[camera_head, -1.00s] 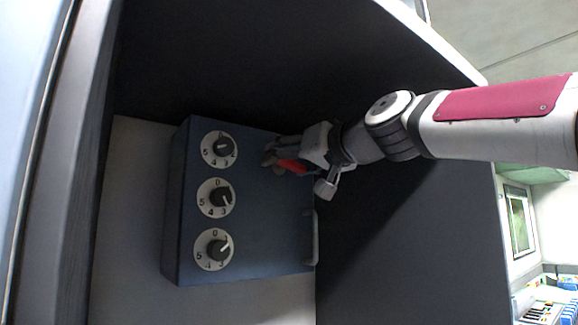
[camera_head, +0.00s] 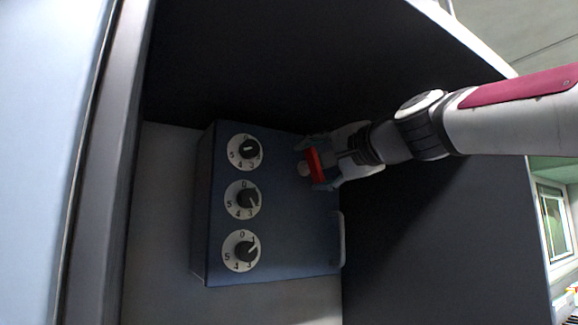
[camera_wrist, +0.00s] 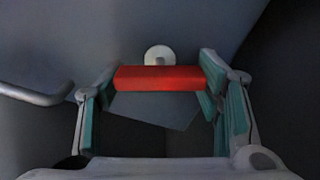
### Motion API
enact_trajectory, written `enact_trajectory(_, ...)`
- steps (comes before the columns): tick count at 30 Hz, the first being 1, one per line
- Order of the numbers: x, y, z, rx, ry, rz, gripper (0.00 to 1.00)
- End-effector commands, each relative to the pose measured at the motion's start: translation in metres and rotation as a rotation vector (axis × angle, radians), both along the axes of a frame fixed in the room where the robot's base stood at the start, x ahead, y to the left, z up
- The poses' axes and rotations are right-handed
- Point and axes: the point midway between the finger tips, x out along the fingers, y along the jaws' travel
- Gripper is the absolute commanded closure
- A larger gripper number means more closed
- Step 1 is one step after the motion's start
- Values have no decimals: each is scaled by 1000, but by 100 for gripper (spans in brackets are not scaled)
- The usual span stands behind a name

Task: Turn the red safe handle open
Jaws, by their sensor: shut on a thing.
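The blue safe (camera_head: 285,235) has three numbered dials on its face. Its red handle (camera_head: 314,164) is right of the top dial and stands nearly upright in the head view. My gripper (camera_head: 318,163) is at the handle, with its fingers at the handle's two ends. In the wrist view, the red handle (camera_wrist: 160,78) is a level bar in front of a round pale mount (camera_wrist: 158,55). My gripper (camera_wrist: 158,76) is shut on it, with one teal-padded finger at each end.
A grey pull bar (camera_head: 342,238) is on the safe's right edge, below my gripper; it also shows at left in the wrist view (camera_wrist: 35,95). Dark cabinet walls (camera_head: 270,60) surround the safe above and at right.

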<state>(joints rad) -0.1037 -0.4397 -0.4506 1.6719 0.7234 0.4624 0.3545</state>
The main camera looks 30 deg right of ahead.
Motion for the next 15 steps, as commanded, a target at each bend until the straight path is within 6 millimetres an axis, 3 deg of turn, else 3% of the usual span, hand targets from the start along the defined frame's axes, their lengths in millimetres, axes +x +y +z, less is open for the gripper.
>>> enact_trajectory(15,0,-1,-2,308,1,-1,68)
